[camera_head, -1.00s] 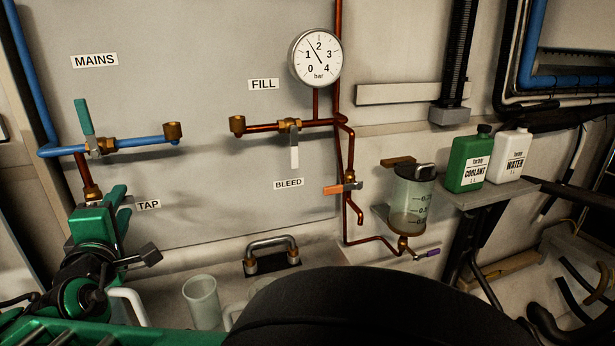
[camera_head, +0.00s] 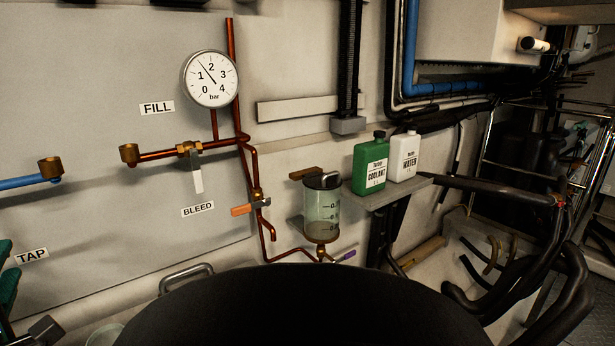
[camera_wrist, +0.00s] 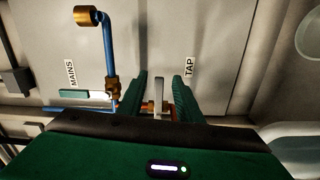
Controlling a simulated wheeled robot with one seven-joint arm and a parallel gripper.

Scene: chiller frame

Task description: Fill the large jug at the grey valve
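In the wrist view, my gripper (camera_wrist: 159,78) is open near the TAP label. Its two green fingers stand on either side of a grey lever (camera_wrist: 159,98) on a brass fitting, with a gap visible on both sides. In the head view only a green part of my gripper (camera_head: 8,280) shows at the left edge. A clear jug's rim (camera_head: 105,335) shows at the bottom left, mostly cut off. In the wrist view pale rounded vessels (camera_wrist: 308,38) lie at the right edge, only partly seen; I cannot tell which is the large jug.
The MAINS valve's teal lever (camera_wrist: 82,94) and blue pipe are left of my fingers. The FILL valve (camera_head: 190,150), gauge (camera_head: 211,78), orange lever (camera_head: 243,210) and clear reservoir (camera_head: 322,212) are on the panel. Coolant (camera_head: 370,165) and water (camera_head: 403,157) bottles stand on a shelf (camera_head: 395,193).

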